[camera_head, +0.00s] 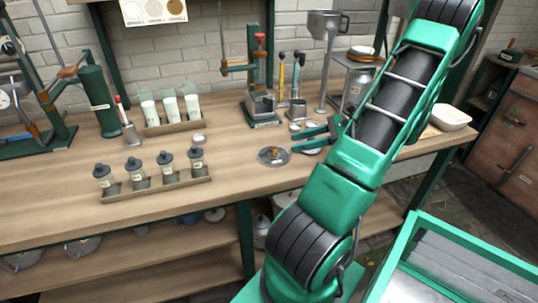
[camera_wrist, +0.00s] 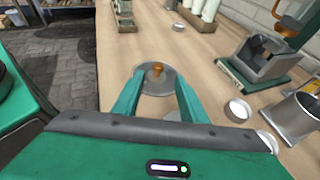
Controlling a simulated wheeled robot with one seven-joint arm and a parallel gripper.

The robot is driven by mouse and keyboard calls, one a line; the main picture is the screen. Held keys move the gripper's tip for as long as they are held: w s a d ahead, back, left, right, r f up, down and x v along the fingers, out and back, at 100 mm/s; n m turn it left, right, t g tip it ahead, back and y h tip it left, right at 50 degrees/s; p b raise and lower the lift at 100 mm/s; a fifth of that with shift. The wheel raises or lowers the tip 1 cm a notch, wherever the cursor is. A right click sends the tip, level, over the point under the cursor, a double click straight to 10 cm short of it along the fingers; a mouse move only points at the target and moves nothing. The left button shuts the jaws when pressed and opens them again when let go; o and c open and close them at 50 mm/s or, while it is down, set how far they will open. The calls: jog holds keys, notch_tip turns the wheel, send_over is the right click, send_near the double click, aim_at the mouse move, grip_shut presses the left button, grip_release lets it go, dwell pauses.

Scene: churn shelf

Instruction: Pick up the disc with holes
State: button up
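A round grey metal disc (camera_head: 273,157) with a small orange-brown knob lies flat on the wooden bench. In the wrist view the disc (camera_wrist: 147,87) shows between and beyond my fingertips, its knob near the gap's middle. Its holes are too small to make out clearly. My gripper (camera_head: 298,138) is above the bench, to the right of the disc in the head view. In the wrist view my gripper (camera_wrist: 153,74) has its two green fingers spread, with nothing held. The fingers hide part of the disc's edges.
A rack of dark-capped jars (camera_head: 155,187) stands left of the disc. White cylinders (camera_head: 170,112) stand in another holder behind. A green-based press (camera_head: 262,108) stands behind the disc. A small round lid (camera_wrist: 238,110) and a metal cup (camera_wrist: 297,118) are right of my fingers.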

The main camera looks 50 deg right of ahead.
aim_at(273, 148)
jog(key=x, duration=0.4)
jog(key=shift+w+f, duration=0.15)
jog(key=shift+w, duration=0.05)
jog(key=shift+a+x, duration=0.2)
jog(key=shift+x, duration=2.45)
jog(key=shift+s, duration=0.15)
jog(key=shift+c, duration=0.6)
grip_shut()
